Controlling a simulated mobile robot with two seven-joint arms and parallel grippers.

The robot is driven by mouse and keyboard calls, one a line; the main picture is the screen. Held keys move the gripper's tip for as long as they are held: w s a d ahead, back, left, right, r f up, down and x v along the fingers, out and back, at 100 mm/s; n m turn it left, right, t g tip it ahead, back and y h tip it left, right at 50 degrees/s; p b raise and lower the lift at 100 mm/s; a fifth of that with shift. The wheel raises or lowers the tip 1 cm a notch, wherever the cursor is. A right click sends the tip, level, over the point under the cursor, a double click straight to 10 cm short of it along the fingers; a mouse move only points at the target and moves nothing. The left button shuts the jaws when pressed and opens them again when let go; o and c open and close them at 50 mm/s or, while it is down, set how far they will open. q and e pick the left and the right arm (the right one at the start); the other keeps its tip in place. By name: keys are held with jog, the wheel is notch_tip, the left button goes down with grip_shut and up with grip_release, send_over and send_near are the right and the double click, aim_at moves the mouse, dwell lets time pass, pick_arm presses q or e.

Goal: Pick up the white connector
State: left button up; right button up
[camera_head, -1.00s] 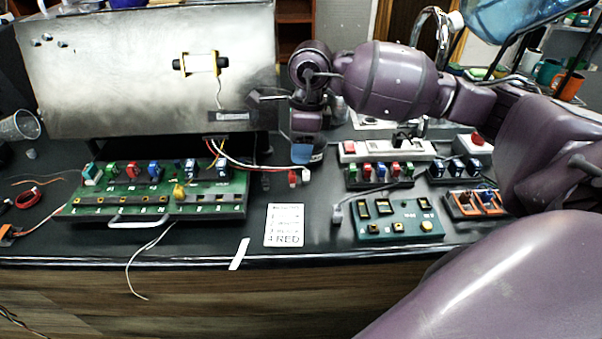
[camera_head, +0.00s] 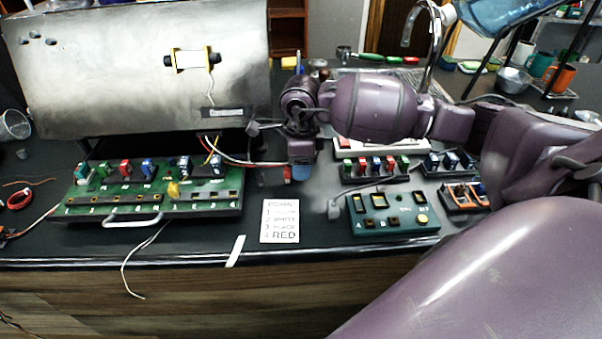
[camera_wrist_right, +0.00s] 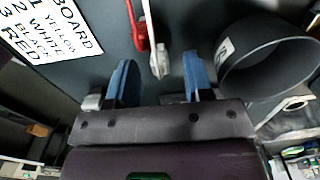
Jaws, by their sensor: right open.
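In the right wrist view, the white connector (camera_wrist_right: 158,62) hangs on a white wire between the two blue fingertips of my right gripper (camera_wrist_right: 160,76). The fingers are apart, one on each side, and I see no firm contact with it. In the head view, my right gripper (camera_head: 302,170) points down over the black bench, right of the green board (camera_head: 200,207). It hides the white connector there. A red connector (camera_head: 287,173) shows just left of the fingers; in the wrist view it (camera_wrist_right: 141,42) lies close beside the white one. My left gripper is not in view.
A white instruction card (camera_head: 280,221) lies in front of the gripper. A dark green switch box (camera_head: 392,220) stands to the right, with rows of coloured parts behind it. In the wrist view, a dark grey open cylinder (camera_wrist_right: 268,58) sits close to the right finger.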

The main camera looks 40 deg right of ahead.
jog(key=shift+f, duration=0.9)
grip_shut()
